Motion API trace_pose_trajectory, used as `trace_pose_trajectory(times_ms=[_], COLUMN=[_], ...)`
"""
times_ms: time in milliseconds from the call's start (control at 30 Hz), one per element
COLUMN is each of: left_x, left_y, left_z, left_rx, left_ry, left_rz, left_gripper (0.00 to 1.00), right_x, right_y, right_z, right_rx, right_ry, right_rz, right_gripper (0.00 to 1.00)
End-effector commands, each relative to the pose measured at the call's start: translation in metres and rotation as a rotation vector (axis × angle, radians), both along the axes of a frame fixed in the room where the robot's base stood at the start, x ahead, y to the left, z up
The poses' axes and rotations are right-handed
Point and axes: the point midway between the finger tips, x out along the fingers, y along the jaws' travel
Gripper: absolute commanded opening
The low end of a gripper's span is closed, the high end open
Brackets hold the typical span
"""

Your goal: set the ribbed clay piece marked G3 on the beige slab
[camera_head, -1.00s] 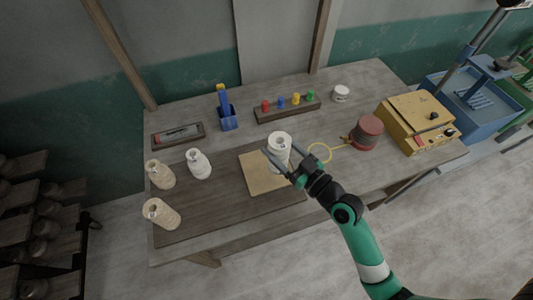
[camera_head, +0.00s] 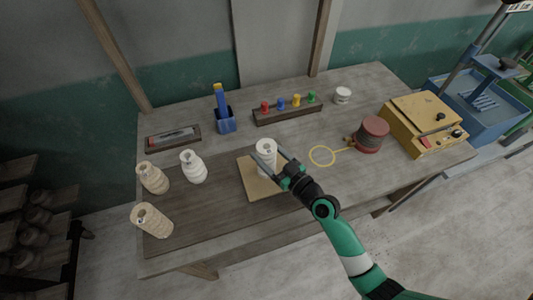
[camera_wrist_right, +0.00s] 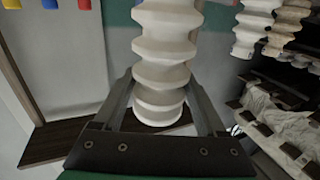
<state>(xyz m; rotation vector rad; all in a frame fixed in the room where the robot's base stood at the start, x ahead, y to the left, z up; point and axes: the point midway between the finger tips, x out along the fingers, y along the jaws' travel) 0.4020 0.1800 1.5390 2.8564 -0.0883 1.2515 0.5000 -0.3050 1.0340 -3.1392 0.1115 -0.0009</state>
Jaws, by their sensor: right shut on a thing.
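My right gripper (camera_head: 267,156) is shut on a pale ribbed clay piece (camera_head: 266,146), which stands upright between the fingers. In the head view it is over the far part of the beige slab (camera_head: 260,191); I cannot tell whether its base touches the slab. In the right wrist view the ribbed piece (camera_wrist_right: 168,50) fills the middle between the two fingers. No G3 mark is readable. A white ribbed piece (camera_head: 194,168) and two tan ones, one behind (camera_head: 153,178) and one in front (camera_head: 152,221), stand at the table's left. My left gripper is out of view.
A blue holder (camera_head: 225,122), a tool tray (camera_head: 173,138) and a rack of coloured pegs (camera_head: 287,115) stand at the back. A yellow loop (camera_head: 322,156), a red-topped round thing (camera_head: 372,135) and a yellow box (camera_head: 420,122) are right of the slab. Bare table lies around the slab.

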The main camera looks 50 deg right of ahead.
Motion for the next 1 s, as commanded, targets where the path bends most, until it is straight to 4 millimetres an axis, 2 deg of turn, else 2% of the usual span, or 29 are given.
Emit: trace_pose_trajectory(times_ms=[167,200,300,533,633,767,1000], left_x=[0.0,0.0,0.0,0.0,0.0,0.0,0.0], left_y=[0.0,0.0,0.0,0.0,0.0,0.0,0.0], left_z=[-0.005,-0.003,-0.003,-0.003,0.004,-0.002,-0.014], left_rx=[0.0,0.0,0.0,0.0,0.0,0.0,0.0], left_ry=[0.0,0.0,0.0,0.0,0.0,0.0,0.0], left_rz=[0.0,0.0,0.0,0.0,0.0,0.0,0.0], left_gripper=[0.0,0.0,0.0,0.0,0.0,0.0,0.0], right_x=[0.0,0.0,0.0,0.0,-0.001,-0.023,-0.083], right_y=[0.0,0.0,0.0,0.0,0.0,0.002,0.005], right_z=[-0.003,-0.003,-0.003,-0.002,0.003,-0.002,-0.004], right_rx=[-0.001,-0.001,0.0,0.0,0.001,0.001,0.001], right_ry=[-0.004,0.0,0.001,0.001,0.001,0.002,0.003], right_rz=[-0.001,0.0,0.0,0.0,0.0,0.0,-0.003], right_gripper=[0.0,0.81,0.99,1.0,1.0,1.0,1.0])
